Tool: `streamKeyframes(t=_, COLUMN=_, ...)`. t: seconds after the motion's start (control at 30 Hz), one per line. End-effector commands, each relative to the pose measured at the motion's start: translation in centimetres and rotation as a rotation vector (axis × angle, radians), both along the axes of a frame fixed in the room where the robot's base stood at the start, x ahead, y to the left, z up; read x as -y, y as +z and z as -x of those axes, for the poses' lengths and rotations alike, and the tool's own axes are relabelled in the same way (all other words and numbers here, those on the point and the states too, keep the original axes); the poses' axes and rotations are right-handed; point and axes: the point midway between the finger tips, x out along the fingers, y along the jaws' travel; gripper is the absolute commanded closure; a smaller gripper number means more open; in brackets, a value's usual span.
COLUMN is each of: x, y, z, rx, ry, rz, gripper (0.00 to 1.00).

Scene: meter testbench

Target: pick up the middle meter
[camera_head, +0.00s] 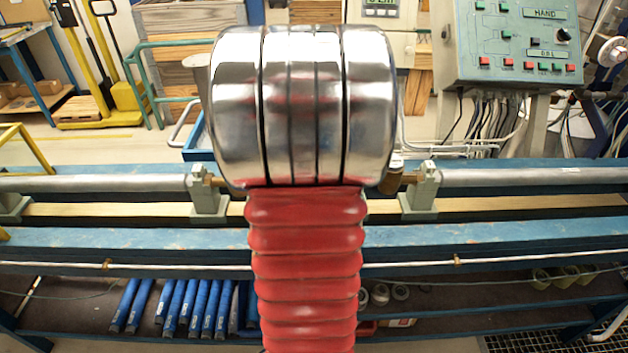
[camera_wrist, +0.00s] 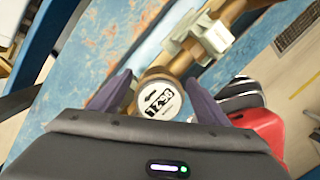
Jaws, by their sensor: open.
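In the wrist view the meter (camera_wrist: 158,101) is a round brass body with a white face that carries a dark arrow and large dark print. My gripper (camera_wrist: 159,77) is open, with one dark finger to the left of the meter and one to the right. The meter lies between the fingers, and I cannot tell whether either finger touches it. In the head view my silver and red arm covers the middle of the bench. The meter and my gripper are hidden there.
A brass pipe (camera_wrist: 232,12) and a pale clamp (camera_wrist: 208,36) lie just beyond the meter. In the head view grey clamps stand on the blue bench at left (camera_head: 208,190) and right (camera_head: 421,192). A green control box (camera_head: 515,45) stands behind at right.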

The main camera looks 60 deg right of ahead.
Motion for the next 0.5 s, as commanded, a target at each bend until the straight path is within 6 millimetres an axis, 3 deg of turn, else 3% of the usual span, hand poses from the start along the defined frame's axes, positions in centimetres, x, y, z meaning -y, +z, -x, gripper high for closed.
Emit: streamKeyframes(t=0.5, x=0.01, y=0.05, z=-0.04, rx=0.001, ry=0.000, rz=0.000, gripper=0.32)
